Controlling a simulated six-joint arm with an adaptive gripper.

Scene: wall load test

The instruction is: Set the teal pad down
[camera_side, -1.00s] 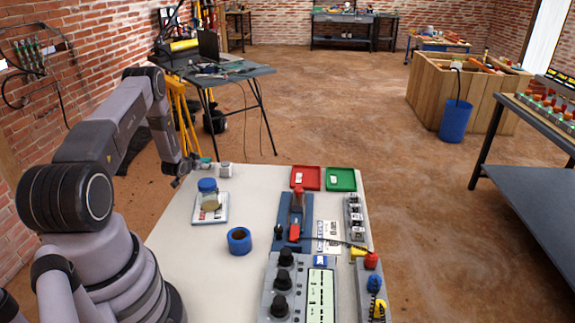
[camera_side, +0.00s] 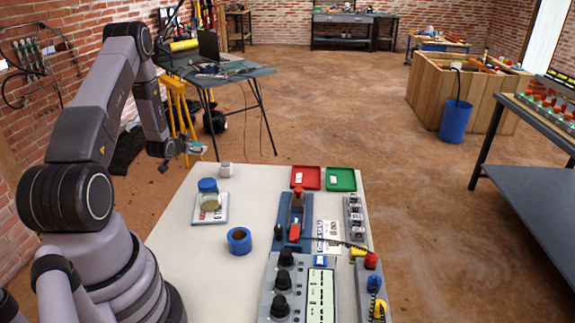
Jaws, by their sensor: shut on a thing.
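My gripper (camera_side: 192,150) is beyond the far left corner of the white table, raised above its top. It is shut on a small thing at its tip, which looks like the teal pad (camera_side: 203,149). The pad is tiny in this view and its edges are hard to make out. It is held in the air, clear of the table top (camera_side: 190,262).
A small grey cylinder (camera_side: 226,170) stands near the table's far left corner. A blue-lidded jar (camera_side: 208,194) stands on a scale. A blue ring (camera_side: 239,241), red tray (camera_side: 306,178) and green tray (camera_side: 341,179) are also there. The left front is clear.

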